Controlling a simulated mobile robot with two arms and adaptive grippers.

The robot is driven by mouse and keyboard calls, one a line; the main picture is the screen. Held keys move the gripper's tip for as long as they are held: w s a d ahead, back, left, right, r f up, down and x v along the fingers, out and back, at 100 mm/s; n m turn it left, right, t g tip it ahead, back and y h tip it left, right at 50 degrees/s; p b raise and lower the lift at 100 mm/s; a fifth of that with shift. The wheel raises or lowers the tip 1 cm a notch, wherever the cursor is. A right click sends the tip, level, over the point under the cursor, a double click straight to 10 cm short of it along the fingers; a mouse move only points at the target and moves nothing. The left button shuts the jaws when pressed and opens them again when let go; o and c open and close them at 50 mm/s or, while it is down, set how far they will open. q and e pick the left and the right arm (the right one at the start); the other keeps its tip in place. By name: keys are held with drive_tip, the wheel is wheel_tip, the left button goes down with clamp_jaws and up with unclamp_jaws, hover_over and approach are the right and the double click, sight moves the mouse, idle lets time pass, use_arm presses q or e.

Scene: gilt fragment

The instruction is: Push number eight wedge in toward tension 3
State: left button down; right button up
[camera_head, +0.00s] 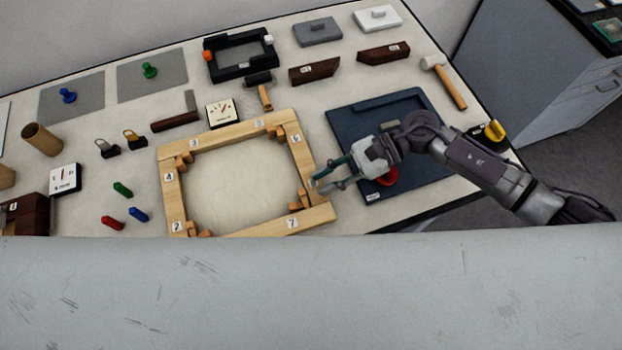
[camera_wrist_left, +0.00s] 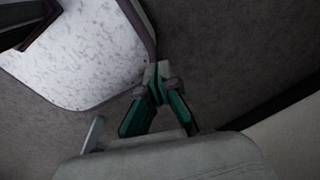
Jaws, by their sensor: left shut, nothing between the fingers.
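A pale wooden stretcher frame (camera_head: 170,200) lies on the table with small wooden wedges at its corners. A wedge pair (camera_head: 297,203) sits in the lower right corner, near the label 7. I cannot read a label 8, so I cannot tell which wedge is number eight. A dial gauge (camera_head: 222,112) stands behind the frame; its reading is too small to tell. My right gripper (camera_head: 319,184) is at the frame's right rail, fingers apart, with nothing seen between them. My left gripper (camera_wrist_left: 153,82) is shut and empty in the left wrist view, away from the frame.
A dark blue tray (camera_head: 425,105) lies right of the frame, under my right arm, with a red object (camera_head: 387,177) by the arm. A mallet (camera_head: 444,82) lies at the back right. Red, green and blue pieces lie left of the frame. A grey surface (camera_head: 300,290) hides the foreground.

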sight(304, 191)
drive_tip(key=shift+p+x, duration=0.5)
drive_tip(key=shift+x, duration=1.5)
clamp_jaws()
